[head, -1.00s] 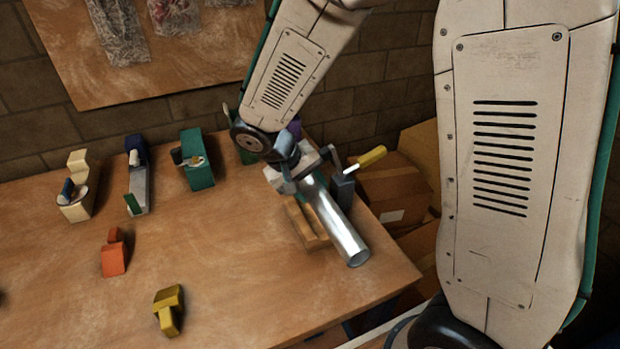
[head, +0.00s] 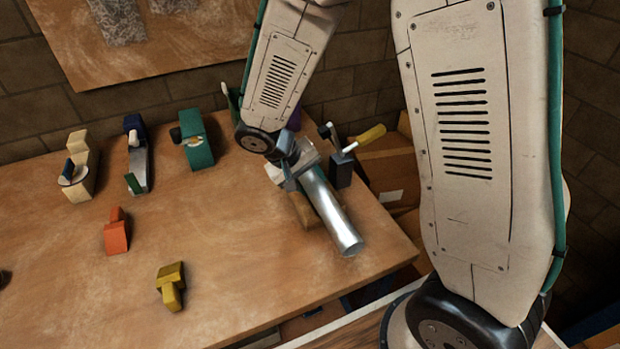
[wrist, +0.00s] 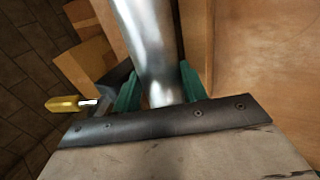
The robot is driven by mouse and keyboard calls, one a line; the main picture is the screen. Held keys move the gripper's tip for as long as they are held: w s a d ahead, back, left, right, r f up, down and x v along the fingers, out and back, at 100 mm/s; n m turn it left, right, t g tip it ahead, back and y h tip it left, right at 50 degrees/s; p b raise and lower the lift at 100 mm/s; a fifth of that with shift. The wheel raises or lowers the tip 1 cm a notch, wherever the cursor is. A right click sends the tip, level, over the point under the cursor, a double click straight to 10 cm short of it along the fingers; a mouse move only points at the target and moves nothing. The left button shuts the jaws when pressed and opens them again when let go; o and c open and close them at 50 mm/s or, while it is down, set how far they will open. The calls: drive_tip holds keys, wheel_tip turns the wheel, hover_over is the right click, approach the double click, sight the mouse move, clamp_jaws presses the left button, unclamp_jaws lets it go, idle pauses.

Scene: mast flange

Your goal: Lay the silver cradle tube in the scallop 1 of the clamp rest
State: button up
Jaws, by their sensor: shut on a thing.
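The silver cradle tube (head: 329,211) is a shiny metal pipe at the right of the bench in the head view. My gripper (head: 292,172) is shut on it near its far end, and the tube points toward the front right edge. In the wrist view the tube (wrist: 151,45) runs up between the two green fingers (wrist: 160,92). A wooden block (head: 303,208), perhaps the clamp rest, shows partly under and left of the tube. The tube and my gripper hide most of it. I cannot tell whether the tube touches it, and no scallop is visible.
A dark clamp with a yellow handle (head: 371,134) stands just right of my gripper. Orange (head: 116,236) and yellow (head: 170,287) blocks lie on the bench (head: 230,260). Several tools stand along its back. Cardboard boxes (head: 392,165) are beyond the right edge.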

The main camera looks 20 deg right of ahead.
drive_tip(key=shift+s+f, duration=0.35)
drive_tip(key=shift+f, duration=0.2)
drive_tip(key=o, duration=1.1)
drive_tip(key=shift+o, duration=1)
drive_tip(key=v, duration=0.8)
drive_tip(key=shift+w+r, duration=0.3)
drive_tip(key=shift+r, duration=0.1)
drive_tip(key=shift+d, duration=0.1)
drive_tip(key=s+d+r+y, duration=0.3)
drive_tip(key=s+r, duration=0.4)
drive_tip(key=s, duration=0.3)
drive_tip(key=s+d+r+t+y, duration=0.1)
drive_tip(key=s+d+r+y, duration=0.1)
drive_tip(key=s+d+r, duration=0.2)
drive_tip(key=s+r, duration=0.3)
drive_tip(key=s, duration=0.4)
drive_tip(key=shift+s+d+r+y, duration=0.3)
drive_tip(key=shift+d+y, duration=0.1)
